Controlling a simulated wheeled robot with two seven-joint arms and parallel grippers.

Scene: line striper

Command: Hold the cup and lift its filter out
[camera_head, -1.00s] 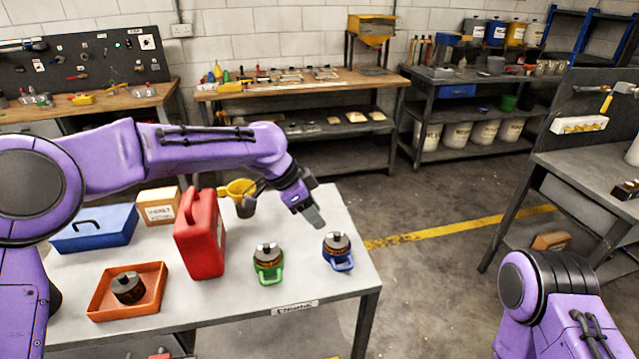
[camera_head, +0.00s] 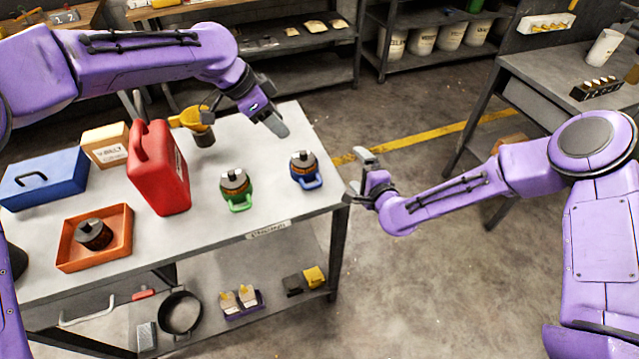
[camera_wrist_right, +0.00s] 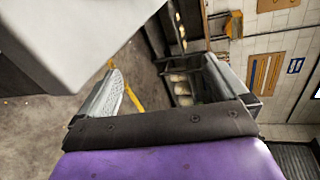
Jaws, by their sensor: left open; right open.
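A green-handled cup (camera_head: 236,190) and a blue-handled cup (camera_head: 305,170) stand upright near the table's front right. Each has a dark, metal-topped filter seated in it. I cannot tell which cup the task means. My left gripper (camera_head: 276,126) is open and empty above the table, behind the blue cup and apart from it. My right gripper (camera_head: 362,168) is off the table's right edge, to the right of the blue cup. Its fingers are spread and empty in the right wrist view (camera_wrist_right: 168,88), where neither cup shows.
The table (camera_head: 230,235) also holds a red can (camera_head: 157,170), an orange tray (camera_head: 68,262) with a dark metal-topped piece (camera_head: 94,234), a blue box (camera_head: 42,180), a cardboard box (camera_head: 106,147) and a yellow-handled vessel (camera_head: 198,122). A pale slab (camera_wrist_right: 65,35) is close to the right wrist camera.

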